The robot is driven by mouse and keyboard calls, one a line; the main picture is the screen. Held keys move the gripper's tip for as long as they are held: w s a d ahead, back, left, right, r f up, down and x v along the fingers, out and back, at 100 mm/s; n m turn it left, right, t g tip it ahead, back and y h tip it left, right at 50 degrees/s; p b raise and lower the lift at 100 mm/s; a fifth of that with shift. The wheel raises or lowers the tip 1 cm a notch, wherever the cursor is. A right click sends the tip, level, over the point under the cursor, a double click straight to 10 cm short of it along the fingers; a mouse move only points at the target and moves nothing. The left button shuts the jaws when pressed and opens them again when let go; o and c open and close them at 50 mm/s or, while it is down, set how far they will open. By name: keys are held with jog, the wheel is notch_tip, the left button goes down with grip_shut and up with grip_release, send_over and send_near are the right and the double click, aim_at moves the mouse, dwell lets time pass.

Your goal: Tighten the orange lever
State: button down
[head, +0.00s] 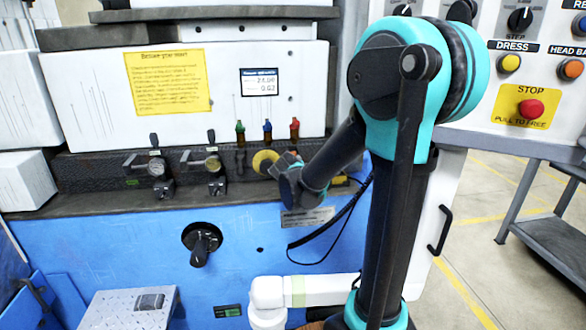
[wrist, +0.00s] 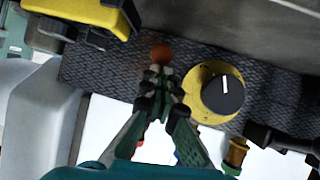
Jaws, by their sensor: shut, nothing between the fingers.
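In the wrist view, a small round orange-brown end (wrist: 161,53), which looks like part of the orange lever, shows against the dark textured machine strip. My gripper (wrist: 160,75) is shut and empty, with its fingertips just short of that orange end in the picture. I cannot tell whether they touch it. The rest of the lever is not clear to see.
A black knob on a yellow disc (wrist: 222,92) sits close right of the fingertips. A yellow-and-black block (wrist: 85,15) is at upper left. In the head view, green (head: 240,130), blue (head: 267,130) and red (head: 295,128) capped fittings stand near my wrist. A red stop button (head: 531,108) is at right.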

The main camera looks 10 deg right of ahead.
jog(key=shift+w+f, duration=0.65)
jog(key=shift+f, duration=0.2)
jog(key=shift+w+f, duration=0.1)
jog(key=shift+w, duration=0.1)
jog(key=shift+s, duration=0.1)
